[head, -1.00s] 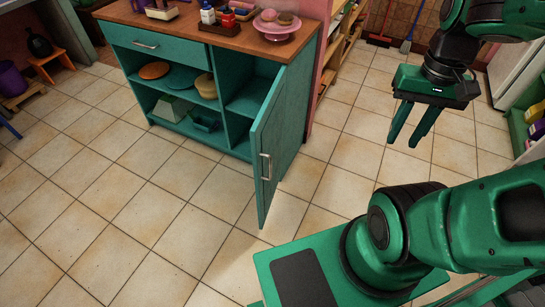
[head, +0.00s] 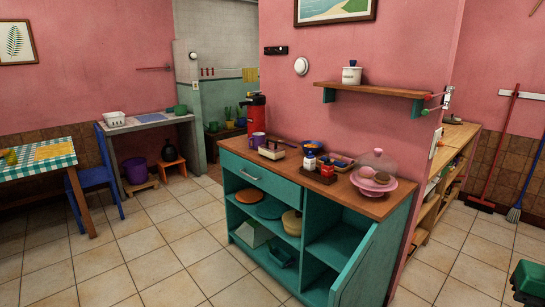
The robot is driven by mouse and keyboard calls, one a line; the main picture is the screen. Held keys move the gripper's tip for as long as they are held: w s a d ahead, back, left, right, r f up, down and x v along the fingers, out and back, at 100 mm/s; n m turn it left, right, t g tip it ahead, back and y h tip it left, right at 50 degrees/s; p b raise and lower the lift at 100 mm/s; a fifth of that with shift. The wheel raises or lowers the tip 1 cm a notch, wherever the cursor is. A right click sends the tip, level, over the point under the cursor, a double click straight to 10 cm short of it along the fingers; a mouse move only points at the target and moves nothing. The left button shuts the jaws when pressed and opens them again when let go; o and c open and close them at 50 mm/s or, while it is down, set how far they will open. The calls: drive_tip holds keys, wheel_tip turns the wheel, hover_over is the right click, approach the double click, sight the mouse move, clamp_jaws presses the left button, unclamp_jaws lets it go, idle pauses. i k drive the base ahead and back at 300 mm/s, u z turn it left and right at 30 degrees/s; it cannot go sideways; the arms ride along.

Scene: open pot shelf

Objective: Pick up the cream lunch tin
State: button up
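Only a green piece of my arm shows at the bottom right corner, well below and to the right of the tin. My gripper's fingers are not in view.
Below the shelf is a teal cabinet (head: 262,177) with a wooden top holding a red flask (head: 256,115), condiments and a glass-domed pink cake stand (head: 374,184). Its door (head: 366,262) stands open toward me. Tiled floor is clear at the left front.

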sight(270, 151)
drive_tip(key=u, duration=0.3)
drive_tip(key=k, duration=0.75)
drive_tip(key=u, duration=0.55)
drive_tip(key=k, duration=0.5)
drive_tip(key=u, duration=0.6)
drive_tip(key=i, duration=3.4)
drive_tip(key=z, duration=0.75)
drive_tip(key=i, duration=1)
drive_tip(key=z, duration=1.25)
drive_tip(key=i, duration=0.75)
drive_tip(key=z, duration=0.35)
